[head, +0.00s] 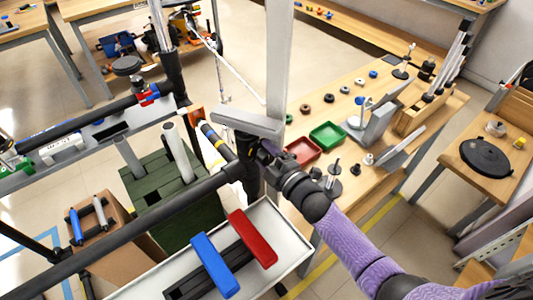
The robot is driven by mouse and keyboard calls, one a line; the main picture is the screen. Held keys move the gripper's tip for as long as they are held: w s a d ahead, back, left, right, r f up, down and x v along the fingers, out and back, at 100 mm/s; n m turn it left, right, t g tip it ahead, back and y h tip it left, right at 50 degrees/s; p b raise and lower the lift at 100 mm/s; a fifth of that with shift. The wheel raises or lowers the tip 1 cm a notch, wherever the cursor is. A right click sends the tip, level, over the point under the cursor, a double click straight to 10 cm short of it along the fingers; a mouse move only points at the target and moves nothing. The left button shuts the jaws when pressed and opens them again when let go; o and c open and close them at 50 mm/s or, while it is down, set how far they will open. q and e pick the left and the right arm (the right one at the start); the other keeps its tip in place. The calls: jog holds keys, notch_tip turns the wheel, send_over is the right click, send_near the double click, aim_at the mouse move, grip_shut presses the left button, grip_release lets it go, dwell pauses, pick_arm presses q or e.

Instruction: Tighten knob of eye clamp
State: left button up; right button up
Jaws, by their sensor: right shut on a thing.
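My right arm, with a purple sleeve, reaches in from the lower right. My right gripper (262,155) is at a dark clamp (244,172) on the end of a thick black tube (190,198), beside a tall pale upright post. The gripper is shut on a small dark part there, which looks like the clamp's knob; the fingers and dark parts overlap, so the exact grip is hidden. The eye of the clamp cannot be made out. My left gripper is not in view.
A white tray (291,228) with a blue bar (215,265) and a red bar (253,238) lies below. A wooden bench (345,100) at right holds red (303,151) and green (327,134) trays and small parts. A green crate (150,200) stands left.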

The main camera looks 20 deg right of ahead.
dwell(0.4)
jog(key=o, duration=1.3)
jog(key=shift+s, duration=0.1)
